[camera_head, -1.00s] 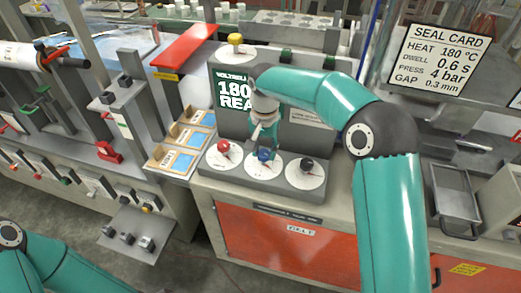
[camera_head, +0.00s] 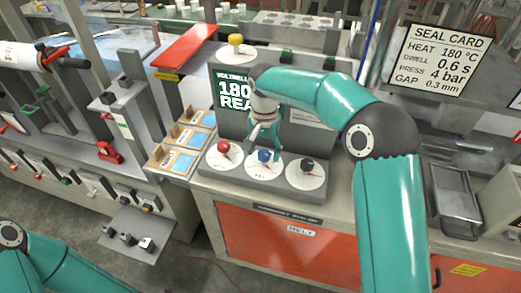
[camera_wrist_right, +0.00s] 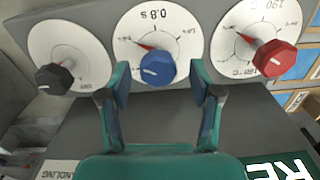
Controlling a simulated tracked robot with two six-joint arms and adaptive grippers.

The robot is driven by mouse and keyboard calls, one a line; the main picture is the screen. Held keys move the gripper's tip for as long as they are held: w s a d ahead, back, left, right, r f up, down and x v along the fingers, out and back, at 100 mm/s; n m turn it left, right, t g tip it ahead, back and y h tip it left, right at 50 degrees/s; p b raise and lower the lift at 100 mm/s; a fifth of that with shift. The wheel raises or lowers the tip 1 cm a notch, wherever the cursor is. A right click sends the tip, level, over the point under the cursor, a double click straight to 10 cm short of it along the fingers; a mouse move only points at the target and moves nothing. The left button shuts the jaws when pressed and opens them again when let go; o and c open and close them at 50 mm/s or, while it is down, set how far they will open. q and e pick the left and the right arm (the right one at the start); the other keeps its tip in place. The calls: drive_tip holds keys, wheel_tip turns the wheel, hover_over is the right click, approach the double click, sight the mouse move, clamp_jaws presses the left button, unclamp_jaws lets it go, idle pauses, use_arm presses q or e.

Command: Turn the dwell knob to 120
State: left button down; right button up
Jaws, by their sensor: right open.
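The dwell knob appears to be the blue knob (camera_head: 264,156), the middle of three on the grey panel. My right gripper (camera_head: 265,140) is over the panel, just behind the knob. In the right wrist view its open fingers (camera_wrist_right: 158,76) lie on either side of the knob's near edge; contact cannot be told. My left gripper is outside the views.
A red knob (camera_head: 223,146) and a black knob (camera_head: 307,165) flank the blue one closely. A display (camera_head: 232,92) stands behind, partly hidden by my arm. The seal card (camera_head: 438,60) reads dwell 0.6 s.

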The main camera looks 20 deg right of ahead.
sight(264, 152)
drive_tip(key=shift+r, duration=0.15)
wheel_tip(264, 152, up, 12)
drive_tip(key=shift+f, duration=0.25)
idle(0.6)
